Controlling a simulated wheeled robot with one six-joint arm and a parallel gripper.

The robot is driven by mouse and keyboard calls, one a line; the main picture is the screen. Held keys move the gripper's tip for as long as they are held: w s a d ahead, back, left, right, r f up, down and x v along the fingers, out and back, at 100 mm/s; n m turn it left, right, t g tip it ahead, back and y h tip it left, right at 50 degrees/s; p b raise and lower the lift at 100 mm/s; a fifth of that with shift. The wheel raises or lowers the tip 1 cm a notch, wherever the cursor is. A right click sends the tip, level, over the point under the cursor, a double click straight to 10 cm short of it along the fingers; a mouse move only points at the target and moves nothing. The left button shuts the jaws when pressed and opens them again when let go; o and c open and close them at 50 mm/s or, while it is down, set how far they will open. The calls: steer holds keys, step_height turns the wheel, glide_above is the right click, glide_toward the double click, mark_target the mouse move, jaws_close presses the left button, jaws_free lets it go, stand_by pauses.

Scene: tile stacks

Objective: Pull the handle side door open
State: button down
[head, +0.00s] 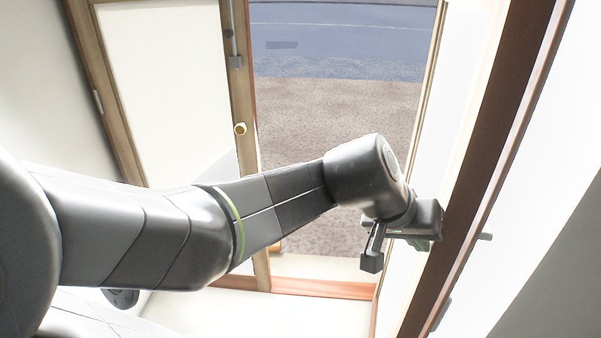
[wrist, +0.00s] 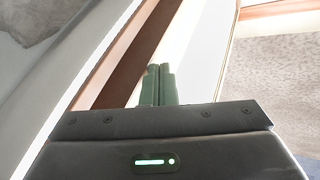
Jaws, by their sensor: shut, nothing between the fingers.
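In the head view the doorway stands open in the middle. The right door leaf (head: 493,130) is seen nearly edge-on, with a brown edge and white faces. A small grey piece (head: 485,236) sticks out past its brown edge; I cannot tell whether it is a handle. The left leaf (head: 165,75) has a white panel, a wooden frame and a round brass knob (head: 240,128). My gripper (head: 422,245) is beside the right leaf. In the wrist view its greenish fingers (wrist: 158,84) are together and empty, in front of a brown and white edge. Contact is unclear.
Outside the gap lie brown paving (head: 330,120) and a grey-blue road (head: 340,40). A reddish sill (head: 320,288) crosses the bottom of the doorway. A metal bolt (head: 235,60) is on the left leaf's edge. My arm spans the lower left and middle.

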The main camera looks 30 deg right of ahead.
steer(key=shift+s+d, duration=0.8)
steer(key=shift+a, duration=0.1)
